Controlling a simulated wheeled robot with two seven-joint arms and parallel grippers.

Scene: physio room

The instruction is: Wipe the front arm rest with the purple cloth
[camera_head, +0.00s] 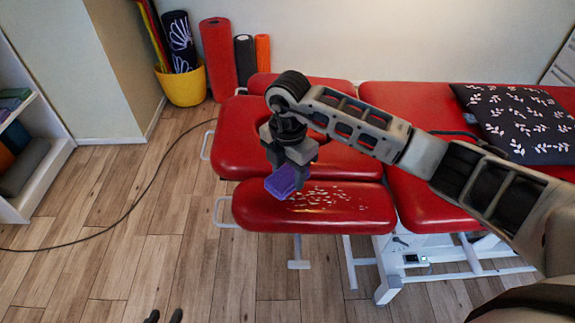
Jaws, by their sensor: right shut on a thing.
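The front arm rest (350,218) is a red padded section at the near side of the red table. Pale specks are scattered over its middle. My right gripper (290,166) points down over the left part of this arm rest and is shut on the purple cloth (283,183), a folded block. The cloth is at the arm rest's upper left edge, left of most specks; whether it touches the pad I cannot tell. My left gripper (164,316) shows only as two dark fingertips, apart and empty, at the bottom edge over the floor.
Other red pads (235,145) of the table lie behind the arm rest. A dark leaf-patterned pillow (520,125) lies at the right. A yellow bucket (183,88) and rolls (218,55) stand at the wall. A black cable (140,195) crosses the otherwise clear floor. A white shelf (50,170) stands left.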

